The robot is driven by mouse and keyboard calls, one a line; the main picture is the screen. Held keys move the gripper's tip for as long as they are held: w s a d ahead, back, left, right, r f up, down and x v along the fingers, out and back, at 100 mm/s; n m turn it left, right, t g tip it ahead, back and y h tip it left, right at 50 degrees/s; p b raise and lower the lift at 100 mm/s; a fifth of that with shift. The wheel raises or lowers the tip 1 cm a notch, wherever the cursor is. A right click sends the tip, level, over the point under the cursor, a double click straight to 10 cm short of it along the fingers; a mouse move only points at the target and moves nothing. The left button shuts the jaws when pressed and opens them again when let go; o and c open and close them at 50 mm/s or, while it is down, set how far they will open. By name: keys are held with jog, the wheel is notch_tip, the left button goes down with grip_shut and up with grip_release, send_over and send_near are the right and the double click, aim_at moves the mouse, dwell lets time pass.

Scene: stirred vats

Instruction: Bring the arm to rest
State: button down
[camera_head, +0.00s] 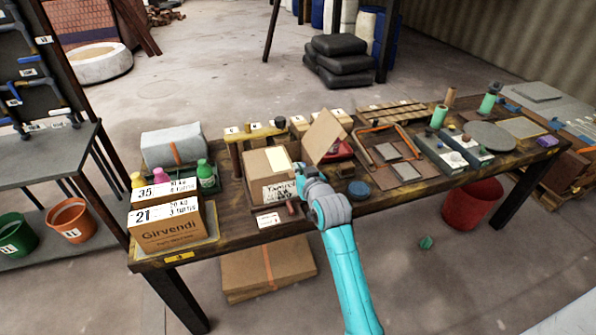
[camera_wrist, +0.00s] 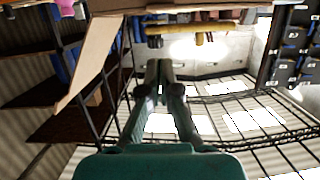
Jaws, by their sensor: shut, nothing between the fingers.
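My arm (camera_head: 347,265) reaches up from the bottom of the head view over the front of the workbench (camera_head: 230,240). Its wrist is by the open cardboard box (camera_head: 265,160), in front of the box's raised flap. My gripper (camera_wrist: 165,66) shows in the wrist view with its two fingers together and nothing between them. In the head view the gripper is small and partly hidden by the wrist, so its contact with the box cannot be told.
Stacked cartons (camera_head: 166,225) and a green bottle (camera_head: 206,178) stand at the bench's left. A red bucket (camera_head: 472,203) stands below. The wrist view appears upside down, with roof windows low in it.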

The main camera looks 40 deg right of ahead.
jog(key=v, duration=0.7)
jog(key=s+a+f+n+y, duration=0.1)
jog(key=s+a+f, duration=0.55)
jog(key=s, duration=0.45)
jog(key=s+a+f+n+y, duration=0.1)
jog(key=s+a+f, duration=0.55)
jog(key=s, duration=0.35)
jog(key=s+a+r+y, duration=0.1)
jog(key=s+a+r, duration=0.1)
jog(key=s, duration=0.5)
jog(key=s+a+r+n, duration=0.1)
jog(key=s+a, duration=0.1)
jog(key=s, duration=0.6)
jog(key=s+a+r+y, duration=0.1)
jog(key=s+a+r, duration=0.1)
jog(key=s, duration=0.6)
jog(key=shift+a+r+n+y, duration=0.3)
jog(key=shift+a+n, duration=0.1)
